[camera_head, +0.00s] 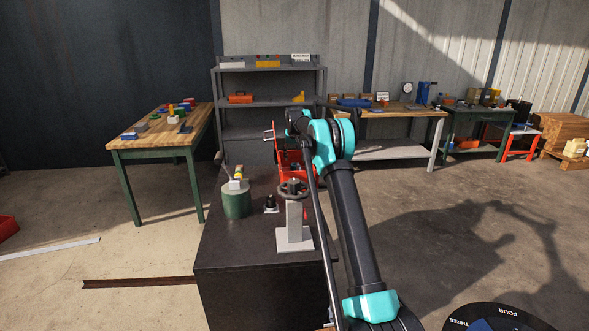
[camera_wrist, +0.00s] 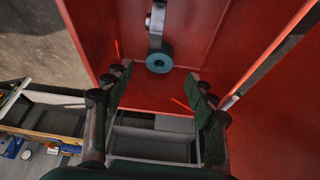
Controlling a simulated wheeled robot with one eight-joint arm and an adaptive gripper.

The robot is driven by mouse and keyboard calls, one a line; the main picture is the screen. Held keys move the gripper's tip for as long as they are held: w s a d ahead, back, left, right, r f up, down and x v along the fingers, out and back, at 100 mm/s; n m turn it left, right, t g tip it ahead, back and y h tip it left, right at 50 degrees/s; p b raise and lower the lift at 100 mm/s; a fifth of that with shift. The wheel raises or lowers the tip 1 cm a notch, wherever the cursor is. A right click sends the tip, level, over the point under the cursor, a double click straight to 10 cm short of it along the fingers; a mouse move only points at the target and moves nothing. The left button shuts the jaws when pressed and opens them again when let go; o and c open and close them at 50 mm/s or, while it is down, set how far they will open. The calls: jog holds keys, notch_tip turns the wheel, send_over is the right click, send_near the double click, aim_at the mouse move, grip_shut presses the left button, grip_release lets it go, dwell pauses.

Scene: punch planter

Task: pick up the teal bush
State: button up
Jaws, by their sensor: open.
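The teal bush (camera_wrist: 159,64), a short ring with a dark hole, shows in the wrist view against a red metal surface, at the lower end of a grey metal piece (camera_wrist: 156,22). My gripper (camera_wrist: 162,80) is open and empty. Its two fingers are spread to the left and right of the bush in the picture; I see no contact. In the head view my gripper is hidden by my arm, near a red machine (camera_head: 291,166). I cannot make out the bush there.
Red walls (camera_wrist: 262,90) stand close around the fingers. On the dark bench (camera_head: 265,250) are a green cylinder (camera_head: 237,204), a grey stand (camera_head: 294,222) and a handwheel (camera_head: 292,189). A grey shelf (camera_head: 268,103) and a wooden table (camera_head: 160,135) stand behind.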

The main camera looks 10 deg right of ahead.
jog(key=shift+x, duration=2.7)
jog(key=shift+w, duration=0.1)
grip_shut()
jog(key=shift+r, duration=0.1)
